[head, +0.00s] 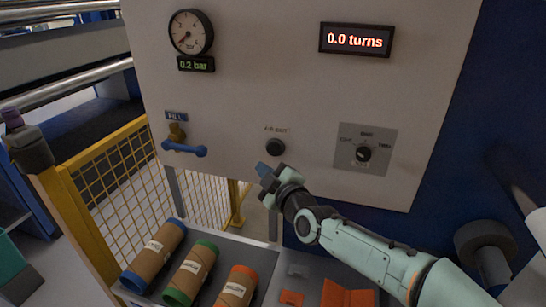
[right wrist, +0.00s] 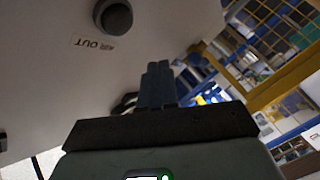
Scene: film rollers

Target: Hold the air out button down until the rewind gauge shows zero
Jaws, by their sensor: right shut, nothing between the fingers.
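The air out button (head: 275,147) is a round black knob on the pale panel, under a small label. It also shows in the right wrist view (right wrist: 115,17), beside its "AIR OUT" label. The round gauge (head: 191,32) at the panel's upper left has its needle toward the lower left. The readout under it (head: 196,64) says 0.2 bar. My right gripper (head: 262,168) is shut and empty, just below and left of the button; its blue fingers (right wrist: 158,82) appear clear of the button. My left gripper is not in view.
A red display (head: 356,40) reads 0.0 turns. A blue-handled fill valve (head: 184,147) and a selector knob (head: 363,153) flank the button. Cardboard rolls (head: 195,270) lie on a tray below. A yellow mesh fence (head: 120,180) stands at left.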

